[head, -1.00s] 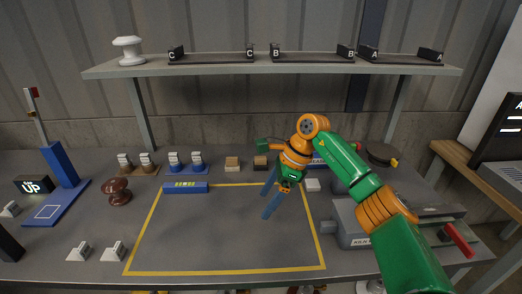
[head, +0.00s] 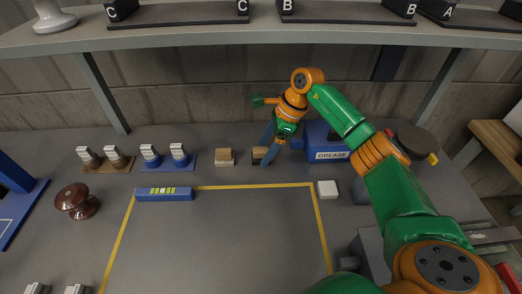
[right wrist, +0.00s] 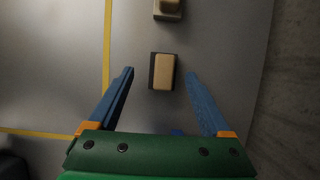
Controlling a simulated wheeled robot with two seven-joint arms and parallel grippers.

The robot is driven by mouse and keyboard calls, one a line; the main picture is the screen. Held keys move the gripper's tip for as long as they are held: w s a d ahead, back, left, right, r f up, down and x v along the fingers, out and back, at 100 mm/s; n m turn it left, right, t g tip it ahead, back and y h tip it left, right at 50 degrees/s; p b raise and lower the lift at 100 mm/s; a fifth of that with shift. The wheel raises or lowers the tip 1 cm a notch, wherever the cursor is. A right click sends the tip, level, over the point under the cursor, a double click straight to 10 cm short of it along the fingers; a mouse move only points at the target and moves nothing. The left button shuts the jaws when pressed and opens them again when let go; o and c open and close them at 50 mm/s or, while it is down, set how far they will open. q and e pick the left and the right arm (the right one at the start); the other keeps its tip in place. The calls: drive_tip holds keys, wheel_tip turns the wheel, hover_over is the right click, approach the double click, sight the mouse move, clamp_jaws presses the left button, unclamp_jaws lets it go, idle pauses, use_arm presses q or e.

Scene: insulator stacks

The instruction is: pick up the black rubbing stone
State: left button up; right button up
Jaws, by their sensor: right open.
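The black rubbing stone (head: 257,156) is a small block with a tan top and a dark lower part, on the grey table behind the yellow outline. My right gripper (head: 266,156) points down over it in the head view, and its blue fingers partly hide the block. In the right wrist view, the stone (right wrist: 162,71) lies between the lines of the two open blue fingers, near their tips. My left gripper is not in view.
A similar tan block with a paler base (head: 225,157) stands to the left of the stone. A blue GREASE box (head: 330,154) stands close on the right. A blue level (head: 164,194) and a white block (head: 328,189) lie nearby. The shelf (head: 200,22) spans above.

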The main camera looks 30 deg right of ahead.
drive_tip(key=shift+x, duration=0.75)
drive_tip(key=shift+w+f, duration=0.25)
drive_tip(key=shift+f, duration=0.2)
drive_tip(key=shift+s+r, duration=0.1)
drive_tip(key=shift+r, duration=0.05)
drive_tip(key=c, duration=0.7)
clamp_jaws()
drive_tip(key=shift+r, duration=0.1)
drive_tip(key=shift+r, duration=0.35)
wheel_tip(320, 180, up, 2)
drive_tip(key=shift+r+b, duration=0.2)
drive_tip(key=shift+b, duration=0.4)
drive_tip(key=s+a+b, duration=0.1)
drive_tip(key=s+a, duration=0.1)
drive_tip(key=s, duration=0.3)
drive_tip(key=s+a+b, duration=0.2)
drive_tip(key=s+a, duration=0.1)
drive_tip(key=s, duration=0.2)
drive_tip(key=s+a+b, duration=0.1)
drive_tip(key=s+a, duration=0.1)
drive_tip(key=s, duration=0.4)
drive_tip(key=shift+a, duration=0.4)
